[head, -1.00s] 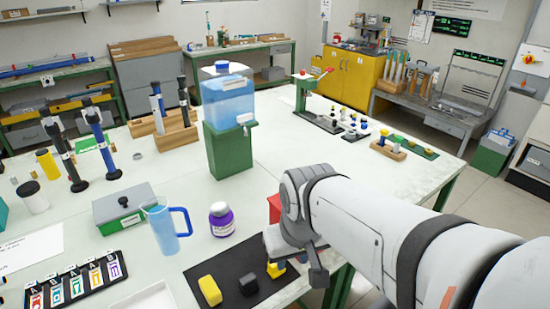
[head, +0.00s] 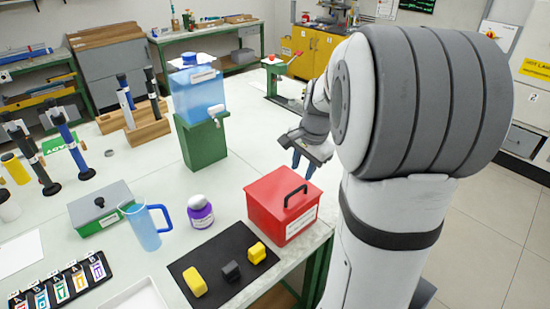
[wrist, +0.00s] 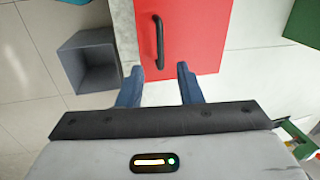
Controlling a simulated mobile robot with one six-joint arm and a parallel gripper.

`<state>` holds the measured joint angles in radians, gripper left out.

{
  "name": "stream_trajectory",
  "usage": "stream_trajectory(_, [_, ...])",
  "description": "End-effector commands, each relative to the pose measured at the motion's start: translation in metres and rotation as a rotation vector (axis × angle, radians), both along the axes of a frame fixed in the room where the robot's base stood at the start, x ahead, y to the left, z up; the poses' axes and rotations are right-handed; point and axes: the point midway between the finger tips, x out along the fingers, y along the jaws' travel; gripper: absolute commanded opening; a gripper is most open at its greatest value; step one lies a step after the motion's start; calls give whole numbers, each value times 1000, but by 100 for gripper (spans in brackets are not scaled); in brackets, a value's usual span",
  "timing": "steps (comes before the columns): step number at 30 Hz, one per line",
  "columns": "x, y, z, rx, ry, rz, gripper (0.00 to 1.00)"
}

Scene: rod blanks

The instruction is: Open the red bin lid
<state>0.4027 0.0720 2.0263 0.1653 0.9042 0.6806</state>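The red bin (head: 272,215) stands at the table's front right edge, with a white label on its front. Its red lid (head: 275,188) is closed, and a black bar handle (head: 295,196) lies on top. My gripper (head: 303,163) hangs just behind the bin in the head view, fingers pointing down. In the wrist view, the red lid (wrist: 195,40) and handle (wrist: 158,40) show ahead of the gripper (wrist: 160,76).
A black mat (head: 213,263) with yellow and dark blocks lies left of the bin, and a purple jar (head: 200,213) stands near it. A blue jug (head: 143,230) and a water tank on a green stand (head: 203,145) are further left. Table behind the bin is clear.

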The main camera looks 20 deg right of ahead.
Motion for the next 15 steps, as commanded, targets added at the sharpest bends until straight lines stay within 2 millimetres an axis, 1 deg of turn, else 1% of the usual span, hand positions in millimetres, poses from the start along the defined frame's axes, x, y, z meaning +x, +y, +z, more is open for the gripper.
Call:
stream_trajectory(1, [3, -6, -1, 8, 2, -30, 33])
stream_trajectory(5, [7, -9, -11, 16, 5, -54, 33])
stream_trajectory(15, [17, -4, -63, 14, 6, -49, 33])
